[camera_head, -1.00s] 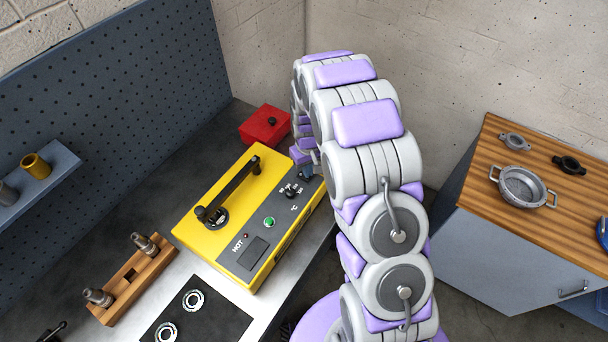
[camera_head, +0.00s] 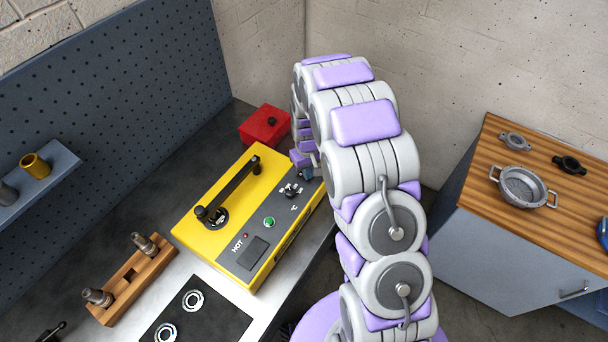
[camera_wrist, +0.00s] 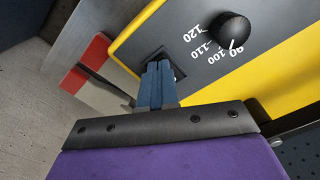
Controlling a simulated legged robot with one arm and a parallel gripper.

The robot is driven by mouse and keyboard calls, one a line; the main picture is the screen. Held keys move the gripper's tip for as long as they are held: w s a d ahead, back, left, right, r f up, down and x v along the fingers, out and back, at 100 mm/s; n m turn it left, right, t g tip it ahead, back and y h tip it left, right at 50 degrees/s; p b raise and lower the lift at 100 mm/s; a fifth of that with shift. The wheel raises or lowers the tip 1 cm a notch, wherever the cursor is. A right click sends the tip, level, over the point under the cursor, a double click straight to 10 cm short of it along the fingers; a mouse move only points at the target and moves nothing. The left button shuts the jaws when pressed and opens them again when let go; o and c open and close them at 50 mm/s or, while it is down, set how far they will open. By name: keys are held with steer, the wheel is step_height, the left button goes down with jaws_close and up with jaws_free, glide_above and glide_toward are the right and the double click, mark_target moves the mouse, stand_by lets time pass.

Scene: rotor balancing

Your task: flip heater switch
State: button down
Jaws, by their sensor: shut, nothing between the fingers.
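The yellow heater (camera_head: 205,232) with a grey top panel lies on the bench in the head view. Its panel also fills the upper right of the wrist view (camera_wrist: 265,62). The heater switch (camera_wrist: 179,71) appears as a small black fitting in the panel, mostly covered by my fingers. My gripper (camera_wrist: 159,70) is shut and empty, with its blue fingertips right at this fitting. I cannot tell whether they touch it, nor which way the switch is tipped. In the head view my arm hides most of the gripper.
A black dial knob (camera_wrist: 230,29) sits close beside the fingers. A green button (camera_head: 269,222) and black handle (camera_head: 232,186) are on the heater. A red box (camera_head: 265,126) stands behind it. A wooden rack (camera_head: 128,283) is at the left.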

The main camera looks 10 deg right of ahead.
steer(key=shift+r+p, duration=0.7)
steer(key=shift+r, duration=2.75)
steer(key=s+r+m+b, duration=0.1)
steer(key=s+r+b, duration=0.1)
steer(key=s+r, duration=0.45)
steer(key=s+r+m+b, duration=0.1)
steer(key=s+r+b, duration=0.25)
steer(key=s, duration=0.65)
steer(key=s+r+m+g+b, duration=0.1)
steer(key=s+b, duration=0.2)
steer(key=s, duration=1.8)
steer(key=shift+s+r+g, duration=0.2)
steer(key=shift+s+g, duration=0.15)
steer(key=shift+g, duration=0.05)
